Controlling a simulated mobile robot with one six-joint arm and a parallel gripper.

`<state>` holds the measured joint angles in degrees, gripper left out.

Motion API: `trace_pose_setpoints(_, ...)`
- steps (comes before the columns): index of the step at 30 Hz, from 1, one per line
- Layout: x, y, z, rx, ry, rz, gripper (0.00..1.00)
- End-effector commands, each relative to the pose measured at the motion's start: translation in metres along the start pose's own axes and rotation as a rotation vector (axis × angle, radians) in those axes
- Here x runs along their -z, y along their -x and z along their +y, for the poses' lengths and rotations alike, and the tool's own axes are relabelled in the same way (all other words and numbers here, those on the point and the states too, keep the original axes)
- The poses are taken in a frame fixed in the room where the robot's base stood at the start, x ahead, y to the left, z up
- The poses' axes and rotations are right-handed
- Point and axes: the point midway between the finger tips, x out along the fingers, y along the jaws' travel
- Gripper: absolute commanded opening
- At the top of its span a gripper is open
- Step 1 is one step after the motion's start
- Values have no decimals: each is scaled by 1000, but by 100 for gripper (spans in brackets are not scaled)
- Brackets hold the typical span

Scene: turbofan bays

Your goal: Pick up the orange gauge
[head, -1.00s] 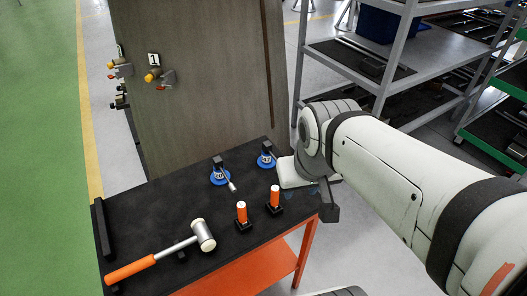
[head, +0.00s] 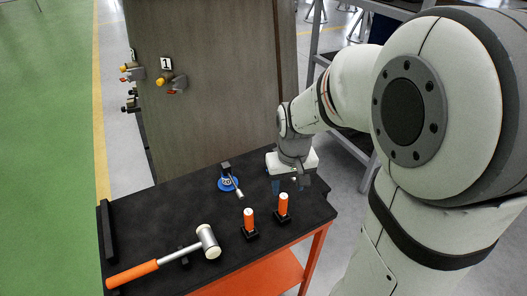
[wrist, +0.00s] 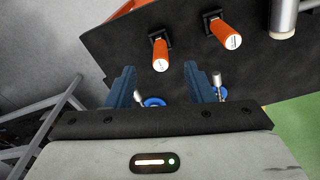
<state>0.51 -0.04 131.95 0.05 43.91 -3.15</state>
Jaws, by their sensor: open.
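Two similar orange gauges with pale tops stand upright in black square holders on the dark table top: a right one (head: 283,206) and a left one (head: 249,221). I cannot tell which the task means. In the wrist view the right one (wrist: 160,54) is just beyond the fingers and the other (wrist: 226,36) is farther right. My gripper (head: 290,186) points down over the table, behind the right gauge in the head view. Its blue fingers (wrist: 157,86) are apart with no gauge between them.
A blue-based tool (head: 228,184) stands left of my gripper. A second blue base (wrist: 154,101) shows between the fingers in the wrist view, hidden in the head view. A mallet (head: 180,250) lies at the table's front left. A brown panel (head: 205,80) stands behind; shelving is at the right.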

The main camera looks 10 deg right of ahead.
Motion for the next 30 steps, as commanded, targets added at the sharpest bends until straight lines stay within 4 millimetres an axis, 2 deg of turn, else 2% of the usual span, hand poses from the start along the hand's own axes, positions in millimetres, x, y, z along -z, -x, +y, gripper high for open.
trace_pose_setpoints(1,7,-18,0,1,3,-25,48)
trace_pose_setpoints(6,21,-48,1,3,10,-64,48)
trace_pose_setpoints(10,25,-60,1,4,11,-74,48)
trace_pose_setpoints(20,22,-94,2,4,10,-77,48)
trace_pose_setpoints(27,20,-126,2,4,10,-76,48)
trace_pose_setpoints(30,20,-133,2,4,10,-74,48)
